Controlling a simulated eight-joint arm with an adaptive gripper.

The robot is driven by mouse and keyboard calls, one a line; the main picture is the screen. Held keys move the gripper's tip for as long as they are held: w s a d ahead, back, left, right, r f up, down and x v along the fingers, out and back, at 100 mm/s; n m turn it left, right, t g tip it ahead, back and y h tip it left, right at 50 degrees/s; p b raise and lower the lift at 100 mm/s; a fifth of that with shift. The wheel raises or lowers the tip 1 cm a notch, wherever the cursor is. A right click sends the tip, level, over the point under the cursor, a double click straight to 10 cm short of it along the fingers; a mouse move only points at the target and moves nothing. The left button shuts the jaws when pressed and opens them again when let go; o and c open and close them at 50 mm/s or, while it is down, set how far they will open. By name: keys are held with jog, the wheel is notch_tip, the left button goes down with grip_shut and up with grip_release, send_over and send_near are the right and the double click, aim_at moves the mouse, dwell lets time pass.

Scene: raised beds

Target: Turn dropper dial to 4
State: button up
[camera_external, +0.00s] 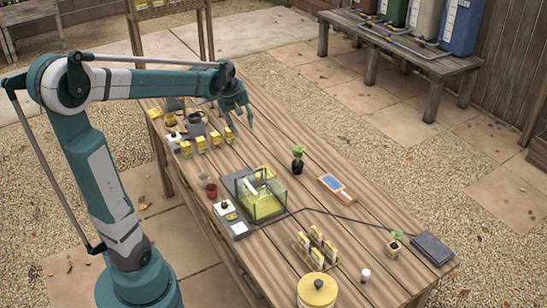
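My gripper (238,115) hangs over the far part of the wooden table, pointing down; its fingers are too small to judge their gap. I cannot identify the dropper dial for certain. A small grey-and-white control unit (239,230) with a round knob-like part (231,217) sits at the table's left edge, beside a clear tank (275,206) with yellow-green contents. Another small white unit (173,138) with a dark knob lies farther back, left of my gripper. No numbers or dial setting are readable. My gripper is well apart from the tank and the nearer unit.
Several yellow-and-white small packs (201,146) stand below and left of my gripper. A potted seedling (298,160), a blue-screened device (335,186), a yellow-lidded round container (317,290) and a dark cable (345,217) occupy the table.

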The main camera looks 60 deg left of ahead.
jog(key=a+f+n+g+p, duration=0.15)
jog(key=a+n, duration=0.35)
jog(key=a, duration=1)
jog(key=n+g+h+p, duration=0.2)
jog(key=n+p, duration=0.2)
jog(key=n, duration=0.8)
send_near(174, 132)
jog(key=shift+w+d+f, duration=0.15)
jog(key=shift+d+f, duration=0.05)
jog(key=shift+d, duration=0.3)
jog(key=shift+s+a+f+n, duration=0.25)
jog(key=shift+s+a+n, duration=0.05)
jog(key=shift+s, duration=0.05)
jog(key=shift+f, duration=0.1)
jog(key=shift+f, duration=3.8)
jog(key=c, duration=0.9)
